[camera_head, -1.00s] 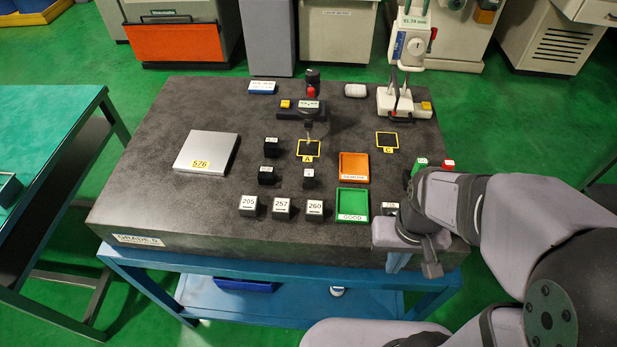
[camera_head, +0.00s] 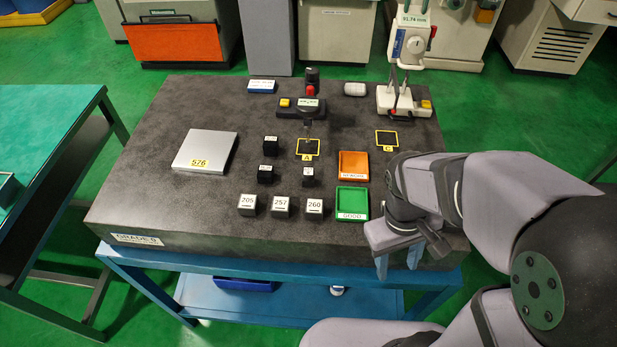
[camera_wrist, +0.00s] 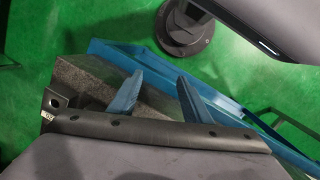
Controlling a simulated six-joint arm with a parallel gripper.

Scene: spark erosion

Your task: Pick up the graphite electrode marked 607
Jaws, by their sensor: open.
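I cannot read 607 on any block in these views. Three dark blocks with white-labelled tops stand in the front row: 205 (camera_head: 248,207), 257 (camera_head: 281,208) and 260 (camera_head: 314,207). Smaller dark blocks stand behind them: one at the back (camera_head: 270,147), one in the middle (camera_head: 265,175) and one to its right (camera_head: 308,178). Their labels are too small to read. My gripper (camera_head: 398,264) is open and empty at the front right edge of the granite plate, fingers pointing down. In the wrist view its two blue fingers (camera_wrist: 158,86) are apart with nothing between them.
A green tray (camera_head: 338,203) and an orange tray (camera_head: 341,166) lie left of my arm. A silver plate marked 576 (camera_head: 205,136) lies at left. Gauge stands (camera_head: 290,111) (camera_head: 392,110) stand at the back. The granite plate (camera_head: 170,205) is clear at front left.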

